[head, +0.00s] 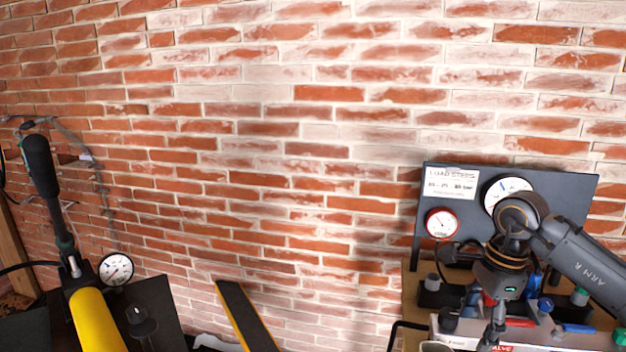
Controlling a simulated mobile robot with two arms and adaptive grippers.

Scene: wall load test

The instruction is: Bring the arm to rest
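My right arm, marked "ARM R", comes in from the right in the head view. My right gripper (492,338) points down over a bench with a gauge panel (455,205) behind it. Its fingers are small and partly lost against the clutter below, so whether they are open or shut on something is unclear. My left gripper is not in view.
At the left stands a yellow hand pump (97,325) with a black upright handle (41,165) and a round gauge (116,269). Coloured tools and fittings crowd the bench (411,295) under the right gripper. A yellow-edged black bar (246,318) leans at bottom centre. The brick wall (290,130) closes the back.

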